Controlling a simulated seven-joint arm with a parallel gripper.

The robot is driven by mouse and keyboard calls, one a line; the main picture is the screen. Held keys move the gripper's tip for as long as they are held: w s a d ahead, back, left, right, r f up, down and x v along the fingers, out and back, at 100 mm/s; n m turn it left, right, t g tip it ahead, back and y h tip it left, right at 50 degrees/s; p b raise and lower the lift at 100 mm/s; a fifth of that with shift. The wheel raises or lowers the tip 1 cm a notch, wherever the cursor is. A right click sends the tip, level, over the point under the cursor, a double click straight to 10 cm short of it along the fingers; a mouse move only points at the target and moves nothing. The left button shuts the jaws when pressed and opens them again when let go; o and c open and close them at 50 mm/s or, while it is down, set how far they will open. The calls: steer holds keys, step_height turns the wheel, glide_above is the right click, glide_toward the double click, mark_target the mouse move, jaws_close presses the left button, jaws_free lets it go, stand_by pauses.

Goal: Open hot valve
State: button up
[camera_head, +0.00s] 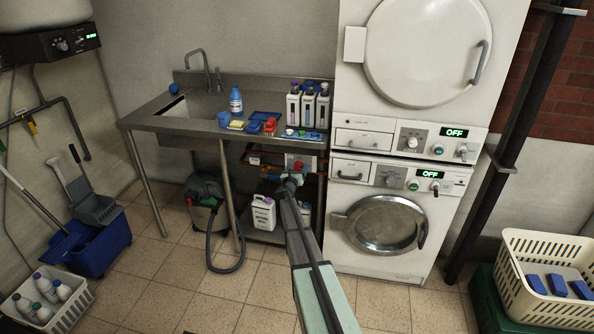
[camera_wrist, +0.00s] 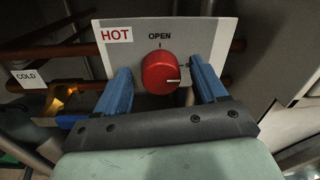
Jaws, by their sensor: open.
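The hot valve is a round red knob (camera_wrist: 161,73) on a white panel (camera_wrist: 205,32) marked HOT and OPEN. A white line on the knob points right, away from the OPEN mark above it. My gripper (camera_wrist: 165,82) is open, with one blue finger at the left of the knob and one at the right. I see gaps between the fingers and the knob. In the head view my gripper (camera_head: 292,178) is under the steel counter, and the red knob (camera_head: 298,166) shows just beyond it.
Copper pipes (camera_wrist: 55,52) run behind the panel. A COLD label (camera_wrist: 28,78) and a yellow-lit fitting (camera_wrist: 62,97) lie to the left. The steel counter (camera_head: 215,124) is above, a white jug (camera_head: 263,213) below left, and the washer (camera_head: 385,225) to the right.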

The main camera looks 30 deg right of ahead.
steer(key=c, duration=1.1)
steer(key=shift+o, duration=0.2)
steer(key=shift+n, duration=0.3)
steer(key=n, duration=0.3)
steer(key=shift+n, duration=0.3)
steer(key=n, duration=0.4)
steer(key=shift+w+n, duration=0.1)
steer(key=shift+n, duration=0.2)
steer(key=n, duration=0.4)
steer(key=shift+f+n+t, duration=0.1)
steer(key=shift+n+t, duration=0.2)
steer(key=shift+n, duration=2.4)
